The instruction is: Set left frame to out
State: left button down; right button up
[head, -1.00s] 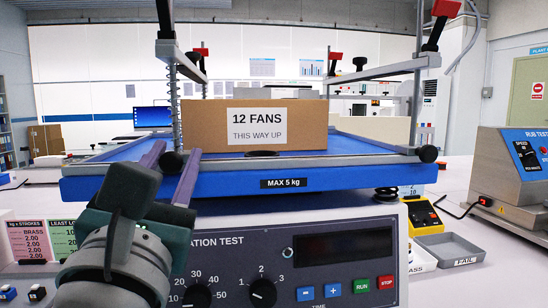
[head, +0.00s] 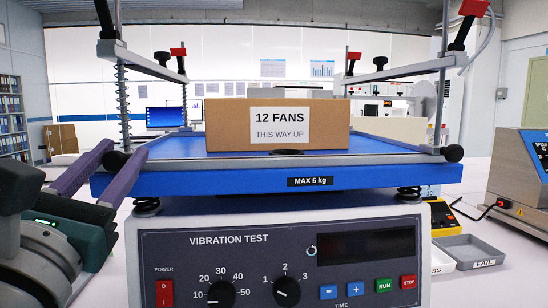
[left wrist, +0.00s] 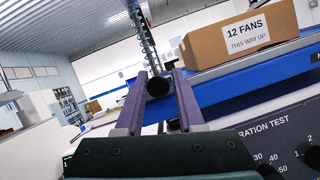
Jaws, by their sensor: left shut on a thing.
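The left frame (head: 123,90) is a grey clamp bar on a post with a spring, at the left end of the blue platform (head: 240,180) of the vibration tester. A round black knob (head: 116,160) sits at the foot of its post. My left gripper (head: 122,152) is shut on this knob, its purple fingers on either side. The left wrist view also shows the knob (left wrist: 158,86) between the fingertips. The frame stands well left of the cardboard box (head: 230,125), with a clear gap between them. My right gripper is not in view.
The right frame (head: 446,100) stands at the platform's right end, with its own black knob (head: 453,153). The control panel (head: 240,265) with dials and buttons lies below the platform. Grey trays (head: 468,250) and another machine (head: 515,190) are at the right.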

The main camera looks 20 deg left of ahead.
pick_arm(q)
jog(key=shift+s+a, duration=0.35)
jog(key=shift+a, duration=0.25)
jog(key=c, duration=0.9)
grip_release()
jog(key=shift+o, duration=1.4)
jog(key=shift+s+a, duration=0.1)
jog(key=shift+a, duration=0.05)
